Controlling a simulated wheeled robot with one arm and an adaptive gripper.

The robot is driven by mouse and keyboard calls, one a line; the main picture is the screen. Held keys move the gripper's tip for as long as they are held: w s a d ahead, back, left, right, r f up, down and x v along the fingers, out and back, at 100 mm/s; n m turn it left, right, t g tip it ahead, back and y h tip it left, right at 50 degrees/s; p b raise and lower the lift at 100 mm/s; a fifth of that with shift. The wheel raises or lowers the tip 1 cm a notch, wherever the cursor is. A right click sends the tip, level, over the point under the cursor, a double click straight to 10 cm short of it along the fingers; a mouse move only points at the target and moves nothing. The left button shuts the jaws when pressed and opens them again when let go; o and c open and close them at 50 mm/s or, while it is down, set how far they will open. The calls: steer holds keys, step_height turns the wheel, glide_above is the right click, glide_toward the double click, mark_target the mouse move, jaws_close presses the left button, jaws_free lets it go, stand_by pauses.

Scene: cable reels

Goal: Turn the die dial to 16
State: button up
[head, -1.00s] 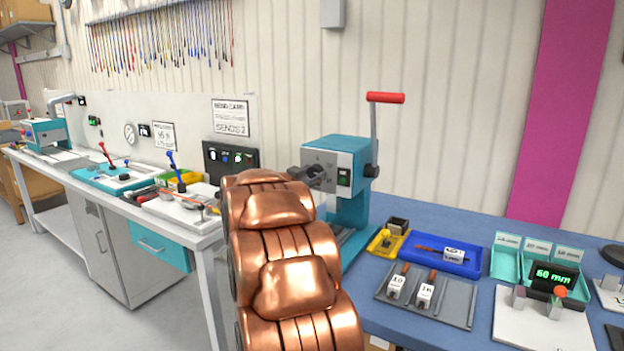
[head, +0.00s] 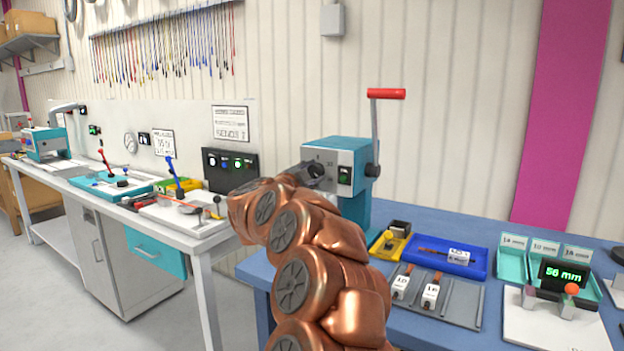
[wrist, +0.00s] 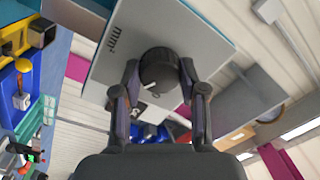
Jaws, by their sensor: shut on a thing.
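The die dial (wrist: 158,70) is a round black knob on the pale front plate of the teal press (head: 345,160). In the wrist view a white mark shows on its lower edge, and "mm²" is printed beside it. The number it points to cannot be read. My gripper (wrist: 160,80) has one finger on each side of the knob and is shut on it. In the head view my gripper (head: 304,178) is at the press front, and my copper-coloured arm hides part of the press's lower body.
The press has a red-handled lever (head: 386,94). On the blue bench are a grey rack (head: 460,303) with dies marked 10 and 16, a blue tray (head: 478,271), a yellow tray (head: 390,245) and a green display (head: 565,274). A white bench (head: 190,230) stands left.

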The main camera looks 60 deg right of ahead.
stand_by(0.6)
steer(key=o, duration=1.1)
steer(key=shift+o, duration=0.2)
steer(key=a, duration=1.2)
steer(key=shift+s+f, duration=0.15)
steer(key=shift+s, duration=0.25)
